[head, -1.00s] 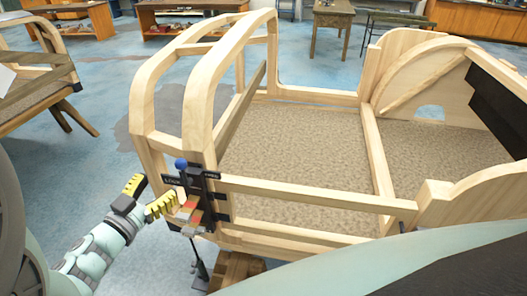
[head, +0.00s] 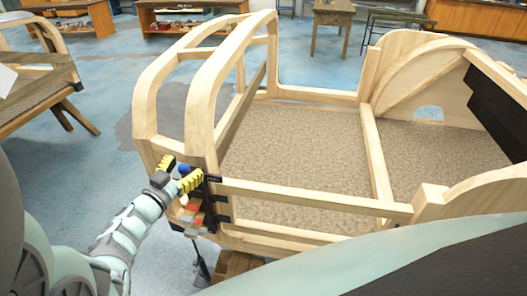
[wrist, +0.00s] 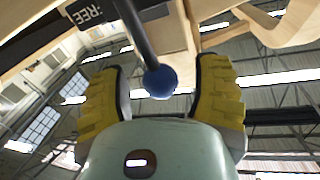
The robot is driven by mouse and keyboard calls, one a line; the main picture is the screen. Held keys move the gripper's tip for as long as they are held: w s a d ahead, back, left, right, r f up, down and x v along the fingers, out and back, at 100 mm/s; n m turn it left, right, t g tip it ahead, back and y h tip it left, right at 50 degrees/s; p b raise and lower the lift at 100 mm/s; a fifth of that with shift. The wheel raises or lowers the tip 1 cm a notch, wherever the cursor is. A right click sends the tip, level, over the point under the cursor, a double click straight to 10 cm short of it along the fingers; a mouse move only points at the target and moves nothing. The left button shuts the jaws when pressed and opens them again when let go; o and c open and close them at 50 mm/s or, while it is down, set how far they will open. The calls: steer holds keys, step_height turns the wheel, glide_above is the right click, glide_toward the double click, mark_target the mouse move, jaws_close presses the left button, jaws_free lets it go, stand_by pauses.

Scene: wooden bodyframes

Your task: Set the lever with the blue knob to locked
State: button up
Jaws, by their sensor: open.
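The blue knob (head: 184,169) sits at the end of a dark lever on the near corner post of the wooden bodyframe (head: 201,120). In the wrist view the blue knob (wrist: 160,81) and its dark lever rod (wrist: 134,30) show between my two yellow fingers. My gripper (head: 180,173) is open, with one finger on each side of the knob and a visible gap on both sides. A black label (wrist: 90,15) reading "FREE" is beside the lever. The other label is hidden behind my gripper in the head view.
Coloured blocks or plates (head: 190,214) are below the lever on the bodyframe's corner. A wooden rail (head: 310,196) runs right from that post. Another wooden frame (head: 40,85) stands at the left. Blue floor (head: 90,185) is open between them.

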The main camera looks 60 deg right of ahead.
jaws_close()
stand_by(0.4)
